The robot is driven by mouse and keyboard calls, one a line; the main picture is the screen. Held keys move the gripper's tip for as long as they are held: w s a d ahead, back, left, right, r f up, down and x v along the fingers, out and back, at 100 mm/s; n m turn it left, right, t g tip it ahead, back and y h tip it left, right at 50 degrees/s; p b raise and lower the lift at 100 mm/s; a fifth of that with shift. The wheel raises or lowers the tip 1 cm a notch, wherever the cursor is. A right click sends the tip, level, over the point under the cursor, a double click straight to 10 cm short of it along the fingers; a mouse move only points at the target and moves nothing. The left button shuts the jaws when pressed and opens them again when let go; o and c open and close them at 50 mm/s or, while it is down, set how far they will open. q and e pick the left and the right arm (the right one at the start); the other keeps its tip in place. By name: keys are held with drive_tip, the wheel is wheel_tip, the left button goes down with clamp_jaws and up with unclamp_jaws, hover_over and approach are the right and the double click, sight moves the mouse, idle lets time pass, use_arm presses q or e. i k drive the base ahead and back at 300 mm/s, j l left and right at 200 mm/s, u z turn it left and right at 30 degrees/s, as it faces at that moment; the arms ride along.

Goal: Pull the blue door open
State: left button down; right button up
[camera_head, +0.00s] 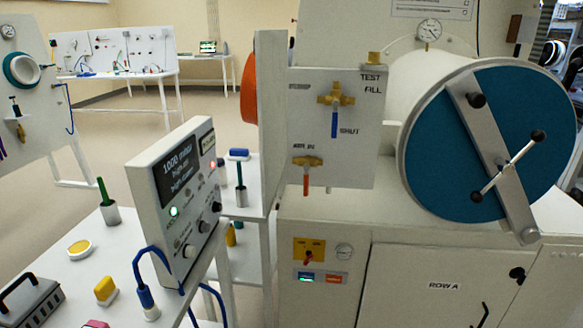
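The blue door (433,140) is a large round blue disc with a pale rim at the right of the head view. It sits on the end of a white cylinder (405,85) and looks closed against it. A grey metal bar (490,140) crosses its face diagonally. A silver rod handle (508,167) with black end knobs is mounted on the bar. A black knob (477,100) sits near the bar's upper end. The bar's lower end reaches past the door's rim. Neither of my grippers is in view.
A white cabinet (400,285) marked "ROW A" stands below the door. A valve panel (345,150) with brass valves is left of it. A white control box (180,190) stands on a table with small items at the lower left. Open floor (200,105) lies behind.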

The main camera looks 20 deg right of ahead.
sight(482, 114)
drive_tip(key=i+l+z, duration=0.45)
drive_tip(key=i+l, duration=0.25)
drive_tip(key=z, duration=1.5)
drive_tip(key=l, duration=0.1)
